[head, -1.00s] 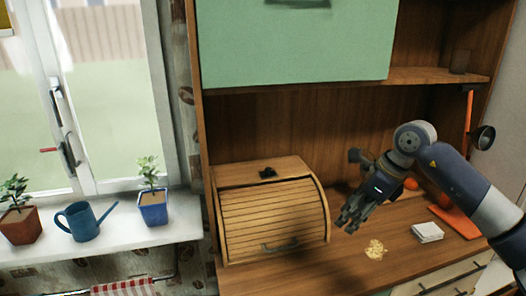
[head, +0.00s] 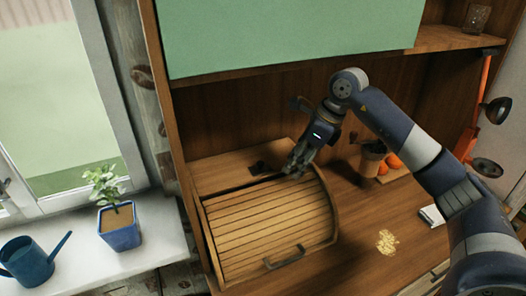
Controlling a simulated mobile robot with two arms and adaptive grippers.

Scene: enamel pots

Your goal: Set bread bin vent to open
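The wooden bread bin (head: 265,225) stands on the counter with its slatted roll front down and a dark handle (head: 285,257) low on it. My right gripper (head: 292,172) hangs over the bin's top right part, a short way right of the knob. Its fingers point down and left and look close together; whether they are open or shut is unclear, as is any contact with the bin. My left gripper is out of view.
A green cabinet door (head: 290,35) hangs above the bin. To the right are a dark pot (head: 371,158), oranges (head: 393,161), a yellowish crumbly patch (head: 386,242) and a white stack (head: 431,216). A blue watering can (head: 28,260) and potted plant (head: 119,225) stand on the left sill.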

